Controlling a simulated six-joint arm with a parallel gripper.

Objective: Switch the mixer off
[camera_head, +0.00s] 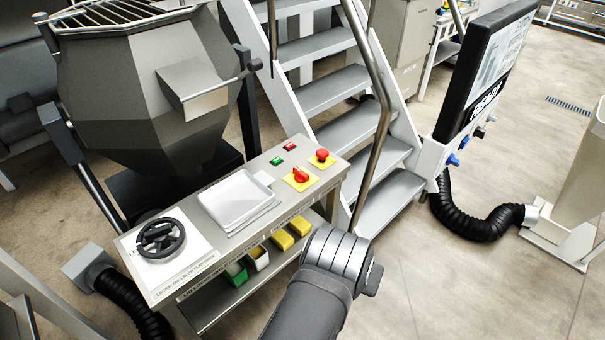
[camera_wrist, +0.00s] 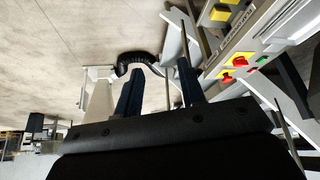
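The mixer (camera_head: 140,95), a grey hopper-shaped vessel with a grated top, stands behind a control bench (camera_head: 215,225). On the bench's right end are a red rotary switch (camera_head: 299,176) on a yellow plate, a red mushroom button (camera_head: 322,155) on yellow, a green button (camera_head: 276,161) and a red button (camera_head: 290,147). My arm's wrist hangs in front of the bench; my gripper is hidden in the head view. In the wrist view my gripper (camera_wrist: 160,76) has its two fingers apart with nothing between them. The controls, including the green button (camera_wrist: 262,60), show to its right.
A white tray (camera_head: 238,201) and black handwheel (camera_head: 161,238) occupy the bench top. Yellow and green bins (camera_head: 282,240) sit on its lower shelf. Metal stairs with a handrail (camera_head: 377,110) rise behind the bench. A screen (camera_head: 487,65) and black hose (camera_head: 475,220) stand right.

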